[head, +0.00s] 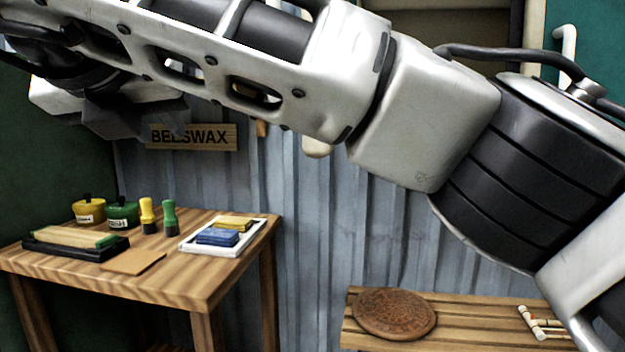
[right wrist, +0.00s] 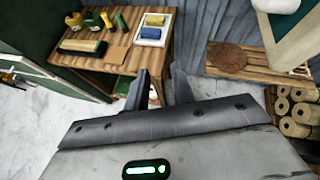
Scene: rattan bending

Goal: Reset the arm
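My right arm crosses the top of the head view from the right. Its gripper (head: 165,120) is at the upper left, high above the wooden workbench and partly hidden by the arm. In the right wrist view the two dark fingers of the right gripper (right wrist: 160,75) stand apart with nothing between them. The gripper touches nothing that I can see. My left gripper is in neither view.
The workbench (head: 190,285) holds jars, brushes, a white tray (head: 187,250) with blue and yellow blocks, and a black tray (head: 75,249). A slatted bench (head: 460,322) bears a round brown disc (head: 394,313). Rolls (right wrist: 292,128) are stacked at the right.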

